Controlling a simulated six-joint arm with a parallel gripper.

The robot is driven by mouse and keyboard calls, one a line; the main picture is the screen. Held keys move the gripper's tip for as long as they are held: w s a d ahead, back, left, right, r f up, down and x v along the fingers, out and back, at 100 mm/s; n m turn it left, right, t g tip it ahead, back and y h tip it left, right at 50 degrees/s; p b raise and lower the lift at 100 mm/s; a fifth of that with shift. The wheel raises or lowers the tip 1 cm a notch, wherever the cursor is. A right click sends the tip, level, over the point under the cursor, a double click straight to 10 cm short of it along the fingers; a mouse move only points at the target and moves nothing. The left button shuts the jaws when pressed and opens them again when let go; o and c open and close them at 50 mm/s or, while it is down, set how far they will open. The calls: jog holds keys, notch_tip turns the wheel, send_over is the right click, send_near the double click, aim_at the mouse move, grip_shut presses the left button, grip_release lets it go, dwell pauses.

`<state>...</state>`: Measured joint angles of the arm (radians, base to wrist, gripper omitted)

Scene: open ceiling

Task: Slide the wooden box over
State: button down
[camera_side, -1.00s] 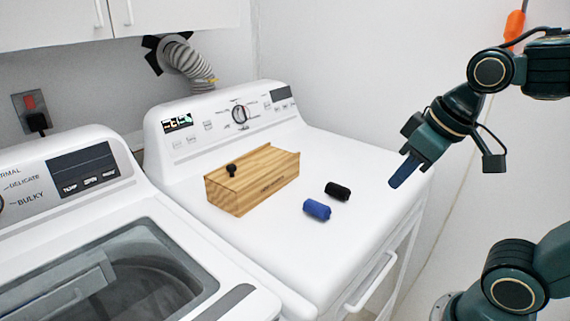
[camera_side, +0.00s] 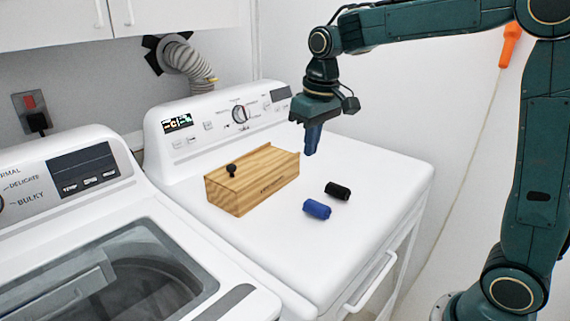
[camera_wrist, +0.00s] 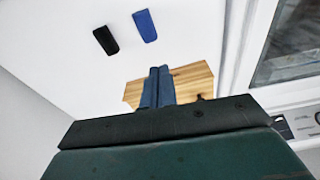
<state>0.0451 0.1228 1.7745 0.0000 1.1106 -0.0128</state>
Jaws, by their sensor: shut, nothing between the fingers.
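The wooden box (camera_side: 254,182) sits on the white top of the right-hand machine, near its control panel. It is long and light brown, with a small black knob (camera_side: 231,170) at its left end. My gripper (camera_side: 310,152) is shut and empty, pointing down just beyond the right end of the box and apparently above the machine top. In the wrist view, the blue fingers (camera_wrist: 157,70) are together and cover part of the box (camera_wrist: 190,82). Whether they touch it cannot be told.
The control panel (camera_side: 225,118) rises behind the box. A washer with a glass lid (camera_side: 120,270) stands to the left.

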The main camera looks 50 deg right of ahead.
aim_at(245, 160)
jog(key=w+d+f+g, duration=0.1)
jog(key=w+f, duration=0.5)
jog(key=w, duration=0.2)
jog(key=shift+d+g, duration=0.15)
jog(key=shift+g, duration=0.15)
jog(key=shift+f, duration=0.25)
notch_tip(245, 160, down, 10)
jog(key=shift+w+r, duration=0.15)
jog(key=shift+w, duration=1.85)
jog(key=shift+w+d, duration=0.15)
jog(key=shift+w, duration=2.8)
jog(key=shift+w+d, duration=0.15)
jog(key=shift+w, duration=2.8)
jog(key=shift+s, duration=0.3)
